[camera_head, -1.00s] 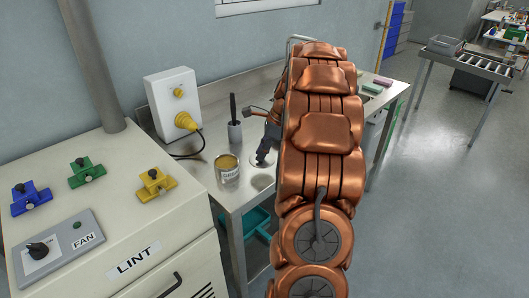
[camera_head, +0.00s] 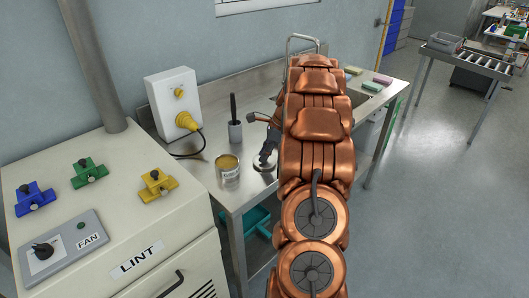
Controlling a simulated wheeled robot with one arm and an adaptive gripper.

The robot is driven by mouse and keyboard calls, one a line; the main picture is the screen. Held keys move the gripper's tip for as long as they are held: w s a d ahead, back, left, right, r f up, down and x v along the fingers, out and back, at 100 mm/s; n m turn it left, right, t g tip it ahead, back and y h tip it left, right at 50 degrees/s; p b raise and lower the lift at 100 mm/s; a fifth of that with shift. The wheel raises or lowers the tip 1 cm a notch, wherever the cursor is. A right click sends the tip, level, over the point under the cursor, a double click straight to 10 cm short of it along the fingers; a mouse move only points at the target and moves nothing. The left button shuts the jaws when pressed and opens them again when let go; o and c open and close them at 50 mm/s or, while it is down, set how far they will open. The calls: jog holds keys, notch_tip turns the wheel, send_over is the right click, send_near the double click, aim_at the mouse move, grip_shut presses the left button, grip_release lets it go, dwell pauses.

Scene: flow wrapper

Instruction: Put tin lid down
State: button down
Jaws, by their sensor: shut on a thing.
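The open tin (camera_head: 228,171), with a yellowish inside and a label, stands upright near the front of the metal bench. The round tin lid (camera_head: 264,164) is a small grey disc just right of the tin. My gripper (camera_head: 266,158) is shut on the lid, directly above it. The fingertips are small and partly hidden in this view. I cannot tell whether the lid touches the bench top. My copper arm covers the bench to the right of the gripper.
A dark-handled brush in a grey cup (camera_head: 235,131) stands behind the tin. A white socket box (camera_head: 172,103) with a yellow plug and cable is at the left. The lint cabinet (camera_head: 100,215) adjoins the bench. Sponges (camera_head: 372,87) lie at the far end.

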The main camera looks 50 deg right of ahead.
jog(key=shift+f, duration=0.15)
jog(key=c, duration=1)
grip_release()
